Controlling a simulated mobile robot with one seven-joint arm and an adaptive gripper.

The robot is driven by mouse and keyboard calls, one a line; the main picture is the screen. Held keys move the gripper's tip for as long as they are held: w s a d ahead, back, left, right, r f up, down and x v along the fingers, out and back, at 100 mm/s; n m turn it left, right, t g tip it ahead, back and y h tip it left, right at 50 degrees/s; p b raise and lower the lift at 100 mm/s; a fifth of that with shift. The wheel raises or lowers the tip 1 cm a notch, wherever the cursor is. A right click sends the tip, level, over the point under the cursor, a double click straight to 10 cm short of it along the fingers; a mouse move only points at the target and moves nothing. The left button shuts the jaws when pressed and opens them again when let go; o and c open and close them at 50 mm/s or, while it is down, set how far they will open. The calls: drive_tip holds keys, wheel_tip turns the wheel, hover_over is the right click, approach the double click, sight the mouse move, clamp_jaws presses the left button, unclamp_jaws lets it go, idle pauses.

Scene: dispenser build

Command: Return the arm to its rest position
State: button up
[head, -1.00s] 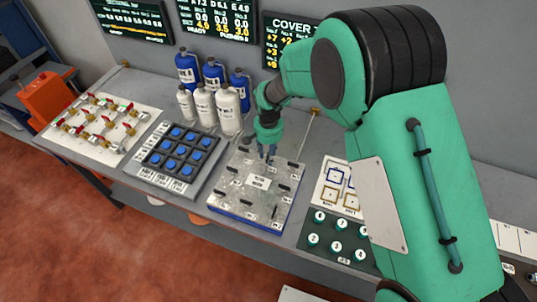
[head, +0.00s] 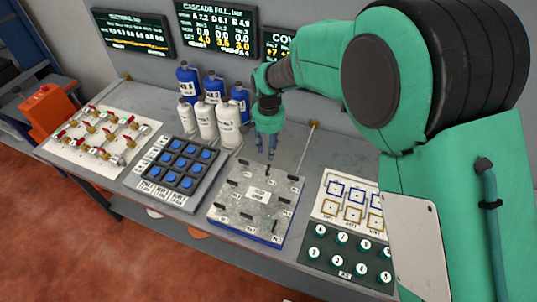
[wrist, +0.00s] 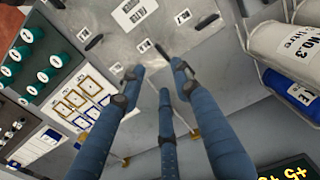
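My gripper (head: 267,150) hangs above the back part of the grey metal plate (head: 255,213) on the bench. Its blue fingers point down. In the wrist view my gripper (wrist: 158,82) has its fingertips spread apart with nothing between them. A small dark slot or piece on the plate (wrist: 110,25) lies near the fingertips in that view; I cannot tell how far below them it is. My green arm reaches in from the right in the head view.
Blue and white bottles (head: 206,118) stand behind the blue-button keypad (head: 180,160). A valve board (head: 100,140) lies at the left. A green-knob panel (head: 345,252) and a card with outlined squares (head: 350,200) lie at the right. Screens (head: 215,30) hang on the wall.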

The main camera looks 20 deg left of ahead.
drive_tip(key=shift+r, duration=0.25)
idle(0.4)
drive_tip(key=s+d+r+t+y+b, duration=0.1)
drive_tip(key=s+d+r, duration=0.1)
drive_tip(key=d+r, duration=0.85)
drive_tip(key=s+d+r+t+b, duration=0.1)
drive_tip(key=s+d+r+b, duration=0.1)
drive_tip(key=d+r, duration=0.9)
drive_tip(key=s+d+m+t+h+b, duration=0.1)
drive_tip(key=s+d+t+b, duration=0.1)
drive_tip(key=s+d, duration=1.9)
drive_tip(key=shift+s+d+f+t+b, duration=0.15)
drive_tip(key=shift+d+f+t+b, duration=0.15)
drive_tip(key=shift+d+t, duration=0.65)
drive_tip(key=shift+r, duration=0.15)
idle(0.5)
